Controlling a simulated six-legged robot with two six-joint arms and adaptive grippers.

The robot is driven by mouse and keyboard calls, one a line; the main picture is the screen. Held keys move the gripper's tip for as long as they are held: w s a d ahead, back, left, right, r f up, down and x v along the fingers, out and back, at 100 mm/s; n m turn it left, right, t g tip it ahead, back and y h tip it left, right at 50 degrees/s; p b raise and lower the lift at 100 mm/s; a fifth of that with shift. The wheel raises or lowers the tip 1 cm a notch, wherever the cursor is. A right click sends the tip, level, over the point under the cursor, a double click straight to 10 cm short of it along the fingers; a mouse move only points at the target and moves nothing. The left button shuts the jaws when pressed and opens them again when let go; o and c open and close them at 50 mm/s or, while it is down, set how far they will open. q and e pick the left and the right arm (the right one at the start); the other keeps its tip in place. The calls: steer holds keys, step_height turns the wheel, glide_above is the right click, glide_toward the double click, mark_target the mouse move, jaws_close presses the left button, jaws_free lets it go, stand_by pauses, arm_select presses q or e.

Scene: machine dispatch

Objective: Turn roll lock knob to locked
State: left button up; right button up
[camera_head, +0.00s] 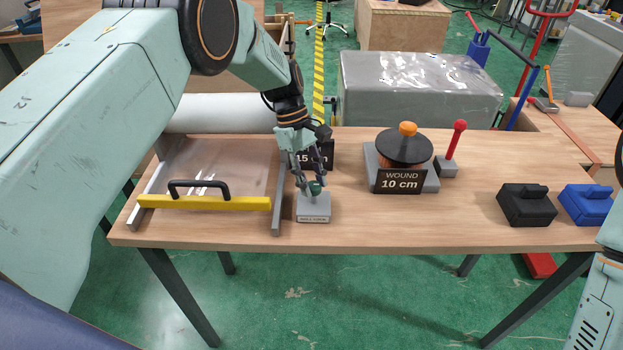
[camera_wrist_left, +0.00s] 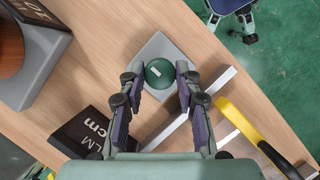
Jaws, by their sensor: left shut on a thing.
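The roll lock knob is a dark green round knob (camera_head: 316,188) on a small grey base (camera_head: 314,208) near the table's front edge. A small label is on the front of the base, too small to read. My left gripper (camera_head: 312,180) reaches down over the base, its fingers at the knob. In the left wrist view the knob (camera_wrist_left: 159,73) sits between the two fingertips of my left gripper (camera_wrist_left: 160,78), which are shut on it. A short white mark shows on its top. My right gripper is not in view.
Left of the base is a metal frame with a yellow bar (camera_head: 205,203) and black handle. A white roll (camera_head: 222,113) lies behind. A "15" sign (camera_head: 318,155) stands close behind my gripper. Right are a wound spool (camera_head: 404,148), red lever (camera_head: 455,140), and black (camera_head: 526,205) and blue boxes (camera_head: 588,205).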

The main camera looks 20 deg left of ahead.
arm_select(q)
steer(key=o, duration=1.1)
steer(key=shift+o, duration=0.2)
steer(key=v, duration=1.2)
